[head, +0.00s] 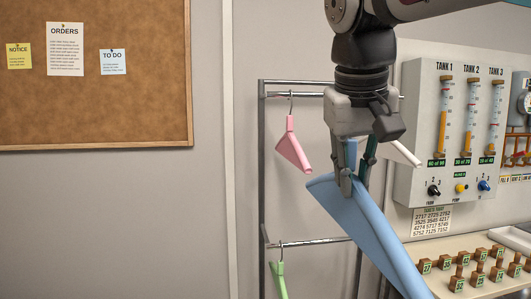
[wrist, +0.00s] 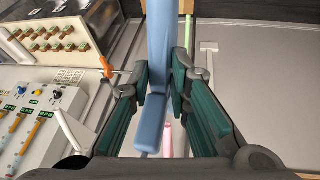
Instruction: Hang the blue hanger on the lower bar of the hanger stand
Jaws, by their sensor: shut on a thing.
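The blue hanger (head: 372,232) is held in the air in front of the hanger stand, tilted down to the right in the head view. My gripper (head: 354,182) points down and is shut on it near its upper part. In the wrist view the blue hanger (wrist: 160,60) runs between the two fingers of my gripper (wrist: 167,92). The stand's lower bar (head: 318,241) is behind and left of the blue hanger, and its right part is hidden. I cannot see the hanger's hook clearly.
A pink hanger (head: 292,148) and a white hanger (head: 404,152) hang from the stand's upper bar (head: 300,94). A green hanger (head: 279,278) hangs at the lower bar's left end. A tank panel (head: 420,130) and a shelf of numbered blocks (head: 470,282) stand close on the right.

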